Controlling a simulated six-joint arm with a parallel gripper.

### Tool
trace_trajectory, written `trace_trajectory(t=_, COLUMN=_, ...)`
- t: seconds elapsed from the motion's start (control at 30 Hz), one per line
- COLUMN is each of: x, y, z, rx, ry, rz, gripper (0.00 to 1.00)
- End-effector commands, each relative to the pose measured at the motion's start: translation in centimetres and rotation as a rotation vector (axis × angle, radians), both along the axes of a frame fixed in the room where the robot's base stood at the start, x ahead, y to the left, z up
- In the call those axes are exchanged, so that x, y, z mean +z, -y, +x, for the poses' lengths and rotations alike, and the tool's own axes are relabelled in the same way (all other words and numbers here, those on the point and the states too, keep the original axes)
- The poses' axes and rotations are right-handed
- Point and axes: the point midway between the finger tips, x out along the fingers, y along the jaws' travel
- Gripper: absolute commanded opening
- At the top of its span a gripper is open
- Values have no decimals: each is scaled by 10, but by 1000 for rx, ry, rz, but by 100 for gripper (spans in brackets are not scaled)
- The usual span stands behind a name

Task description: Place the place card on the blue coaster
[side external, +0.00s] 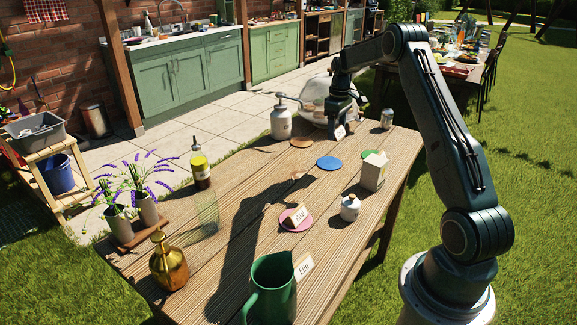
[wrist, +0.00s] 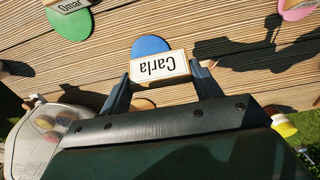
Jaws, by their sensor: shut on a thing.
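My gripper (side external: 339,122) is shut on a white place card (side external: 340,131) and holds it above the far end of the wooden table. In the wrist view the card (wrist: 160,67) reads "Carla" and sits between the two fingertips (wrist: 160,78). The blue coaster (side external: 328,163) lies flat and bare on the table, nearer the side camera than the card. In the wrist view the blue coaster (wrist: 150,46) shows just beyond the card, which hides part of it.
An orange-brown coaster (side external: 301,141) lies near the white pump bottle (side external: 281,122). A white box (side external: 373,172), a small lidded jar (side external: 350,208) and a tin (side external: 387,119) stand to the right. A pink coaster (side external: 286,225) bears a card. A glass dome (side external: 316,105) is behind.

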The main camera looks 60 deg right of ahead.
Motion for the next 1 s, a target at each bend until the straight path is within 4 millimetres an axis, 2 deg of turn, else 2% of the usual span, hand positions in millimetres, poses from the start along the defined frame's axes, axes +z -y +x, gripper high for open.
trace_trajectory(t=0.2, x=-43, y=-1, z=-1, rx=0, ry=-3, rz=2, gripper=41)
trace_trajectory(t=0.4, x=-73, y=-1, z=0, rx=0, ry=-1, rz=1, gripper=41)
trace_trajectory(t=0.53, x=-82, y=0, z=0, rx=0, ry=0, rz=0, gripper=41)
trace_trajectory(t=0.83, x=-88, y=0, z=0, rx=0, ry=0, rz=0, gripper=41)
trace_trajectory(t=1.0, x=-106, y=0, z=0, rx=0, ry=-2, rz=2, gripper=41)
